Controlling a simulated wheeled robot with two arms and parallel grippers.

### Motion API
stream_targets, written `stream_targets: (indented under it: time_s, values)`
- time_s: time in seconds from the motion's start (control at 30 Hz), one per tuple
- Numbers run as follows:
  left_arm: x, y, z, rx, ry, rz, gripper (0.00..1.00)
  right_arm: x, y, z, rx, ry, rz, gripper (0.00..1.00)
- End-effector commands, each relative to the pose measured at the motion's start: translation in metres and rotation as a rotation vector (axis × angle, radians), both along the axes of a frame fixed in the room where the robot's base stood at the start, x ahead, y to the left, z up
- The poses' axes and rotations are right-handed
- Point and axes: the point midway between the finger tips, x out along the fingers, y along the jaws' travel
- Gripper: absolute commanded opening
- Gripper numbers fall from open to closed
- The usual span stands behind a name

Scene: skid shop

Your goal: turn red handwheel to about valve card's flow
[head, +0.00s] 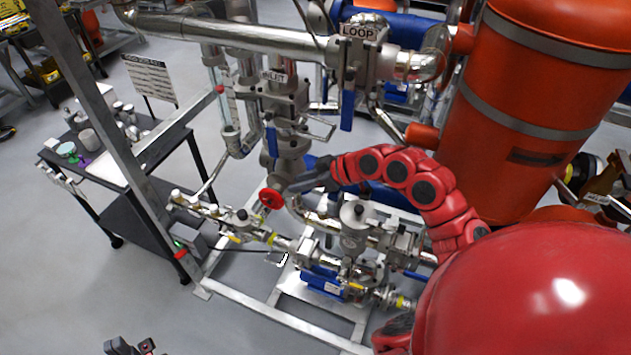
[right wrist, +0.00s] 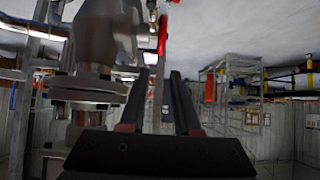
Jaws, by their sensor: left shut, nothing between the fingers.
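The red handwheel (head: 271,198) sits on the pipework near the middle of the head view. In the right wrist view the handwheel (right wrist: 162,36) shows nearly edge-on, just past the fingertips and in line with the gap between them. My right gripper (head: 283,191) reaches it from the right; in its wrist view the two dark fingers (right wrist: 160,73) stand apart, and I cannot tell whether they touch the rim. A white printed card (head: 150,78) stands behind the side table; its text is too small to read. My left gripper (head: 131,348) is shut and empty at the bottom edge.
A metal frame post (head: 117,135) rises left of the handwheel. Valves with blue levers (head: 348,110) and steel pipes crowd behind it. An orange tank (head: 535,115) stands at right. A side table (head: 120,180) holds small items. The floor at lower left is clear.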

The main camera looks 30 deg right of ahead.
Motion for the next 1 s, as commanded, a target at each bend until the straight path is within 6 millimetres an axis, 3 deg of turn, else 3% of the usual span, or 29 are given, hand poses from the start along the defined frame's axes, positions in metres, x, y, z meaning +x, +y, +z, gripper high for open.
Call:
stream_targets:
  time_s: [0.17,0.37,0.87,1.0]
  values:
    - [0.000,0.000,-0.013,0.000,0.000,0.000,0.00,-0.018,-0.017,0.016,-0.002,-0.003,-0.005,0.31]
    - [0.000,0.000,-0.017,0.000,0.000,0.000,0.00,-0.029,-0.023,0.028,-0.002,0.000,-0.002,0.31]
    - [0.000,0.000,-0.016,0.000,0.000,0.000,0.00,-0.030,-0.023,0.030,0.000,0.001,-0.001,0.31]
    - [0.000,0.000,-0.022,0.000,0.000,0.000,0.00,-0.034,-0.006,0.019,0.020,-0.011,0.069,0.31]
